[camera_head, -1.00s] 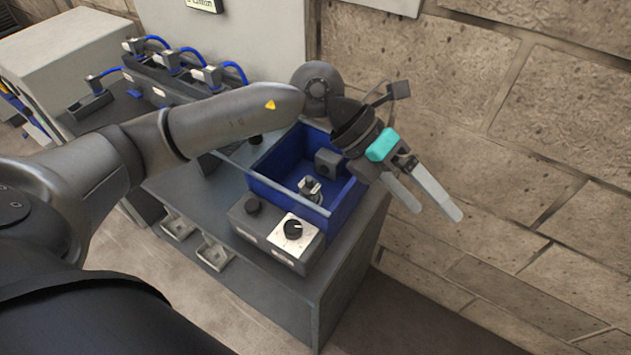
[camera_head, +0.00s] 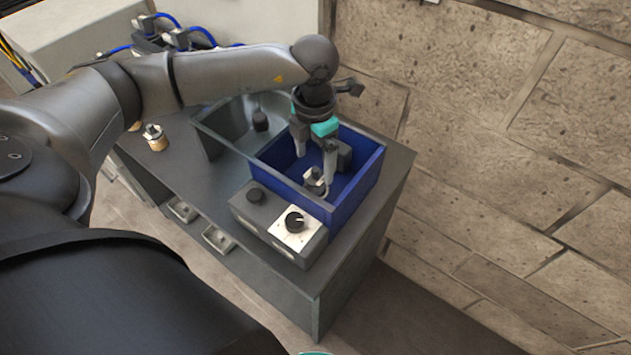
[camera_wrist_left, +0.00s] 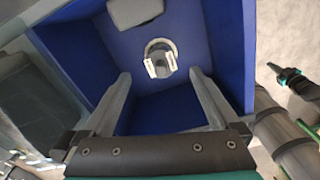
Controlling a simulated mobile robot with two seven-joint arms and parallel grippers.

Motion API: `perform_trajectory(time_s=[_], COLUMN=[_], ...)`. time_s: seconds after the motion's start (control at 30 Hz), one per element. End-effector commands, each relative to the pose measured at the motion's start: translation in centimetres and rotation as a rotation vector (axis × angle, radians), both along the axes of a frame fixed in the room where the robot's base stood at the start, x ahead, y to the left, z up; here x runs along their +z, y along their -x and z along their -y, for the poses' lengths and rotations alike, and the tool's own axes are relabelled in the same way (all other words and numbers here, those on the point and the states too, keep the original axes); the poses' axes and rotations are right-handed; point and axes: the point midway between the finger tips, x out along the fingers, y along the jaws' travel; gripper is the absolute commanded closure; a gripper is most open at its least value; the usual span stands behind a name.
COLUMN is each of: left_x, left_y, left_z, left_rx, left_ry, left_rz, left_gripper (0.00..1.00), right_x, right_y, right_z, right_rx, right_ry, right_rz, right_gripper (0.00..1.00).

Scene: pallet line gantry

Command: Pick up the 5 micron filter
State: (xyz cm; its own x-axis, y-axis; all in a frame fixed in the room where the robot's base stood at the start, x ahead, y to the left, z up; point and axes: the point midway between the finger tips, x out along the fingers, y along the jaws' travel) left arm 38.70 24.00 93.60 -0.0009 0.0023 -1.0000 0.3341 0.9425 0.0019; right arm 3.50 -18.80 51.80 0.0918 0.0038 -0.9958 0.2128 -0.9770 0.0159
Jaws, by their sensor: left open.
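My left gripper (camera_head: 314,166) reaches down into a blue bin (camera_head: 368,170), its fingers apart and nothing between them. In the left wrist view, the open gripper (camera_wrist_left: 160,76) points at a small metallic fitting with two pale tabs (camera_wrist_left: 160,58) on the bin floor. This fitting (camera_head: 315,182) stands inside the bin close to the fingertips, partly covered by a finger in the head view. A dark block (camera_head: 344,156) is also in the bin, and it shows in the wrist view (camera_wrist_left: 133,10). No label shows which one is the 5 micron filter.
The bin stands on a grey bench (camera_head: 398,165). A control box with a black knob (camera_head: 295,222) is in front of it, and a clear-walled box (camera_head: 222,122) is to its left. A brass-based fitting (camera_head: 155,138) stands on the bench. A stone wall (camera_head: 500,150) bounds the right.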

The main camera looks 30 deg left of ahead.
Motion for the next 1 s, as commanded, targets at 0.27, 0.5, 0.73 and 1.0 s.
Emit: perform_trajectory(time_s=[0.27, 0.5, 0.73, 1.0], left_x=[-2.3, -5.9, -7.0, -6.9], left_y=[0.0, 0.0, 0.0, -0.1], left_z=[0.1, 0.2, 0.2, 0.2], left_rx=[0.000, -0.001, -0.001, -0.001], left_ry=[0.002, 0.002, 0.002, 0.002], left_rz=[0.000, -0.002, 0.000, 0.000], left_gripper=[0.05, 0.05, 0.05, 0.21], right_x=[-0.3, -0.7, -0.8, -0.8], right_y=[0.0, 0.1, 0.1, 0.1], right_z=[0.0, 0.0, 0.1, 0.1], right_rx=[0.000, 0.000, 0.000, 0.000], right_ry=[0.000, 0.000, 0.001, 0.001], right_rz=[-0.001, -0.001, -0.001, -0.001], right_gripper=[1.00, 1.00, 1.00, 1.00])
